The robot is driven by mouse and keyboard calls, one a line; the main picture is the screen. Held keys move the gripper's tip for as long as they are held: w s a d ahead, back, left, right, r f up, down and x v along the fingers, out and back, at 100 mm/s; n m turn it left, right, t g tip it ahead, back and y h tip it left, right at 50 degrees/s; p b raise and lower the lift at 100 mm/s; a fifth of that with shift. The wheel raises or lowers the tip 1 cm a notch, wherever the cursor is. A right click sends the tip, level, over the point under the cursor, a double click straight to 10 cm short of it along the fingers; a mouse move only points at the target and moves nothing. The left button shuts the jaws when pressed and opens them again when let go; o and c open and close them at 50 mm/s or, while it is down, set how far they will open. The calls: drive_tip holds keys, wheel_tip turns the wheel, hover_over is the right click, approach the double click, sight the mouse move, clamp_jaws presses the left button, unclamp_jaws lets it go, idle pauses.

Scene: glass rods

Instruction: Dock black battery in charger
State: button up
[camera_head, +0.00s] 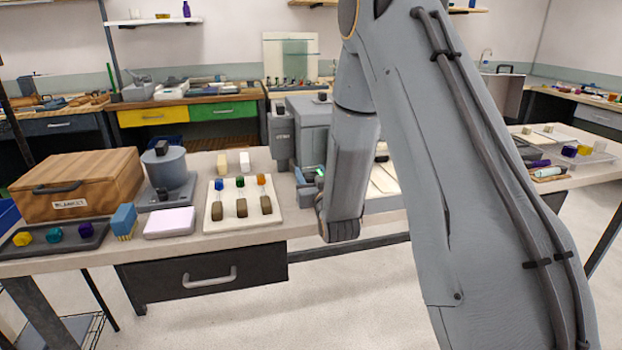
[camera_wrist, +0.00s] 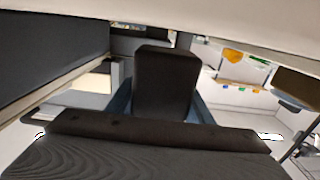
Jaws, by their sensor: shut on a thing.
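In the wrist view a black block, which looks like the black battery (camera_wrist: 167,78), stands between the two bluish fingers of my gripper (camera_wrist: 163,103). My gripper is shut on it. I cannot clearly pick out the charger.
A tall grey machine (camera_head: 307,125) stands behind that device. To the left are a white board with colored rods (camera_head: 268,213), a pale lilac block (camera_head: 170,222), a grey round device (camera_head: 165,170), a wooden box (camera_head: 78,180) and a dark tray (camera_head: 52,245). Overhanging surfaces crowd the wrist view.

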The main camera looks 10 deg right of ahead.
drive_tip(key=shift+f, duration=0.75)
drive_tip(key=shift+f, duration=0.1)
drive_tip(key=shift+f, duration=0.1)
drive_tip(key=o, duration=1.4)
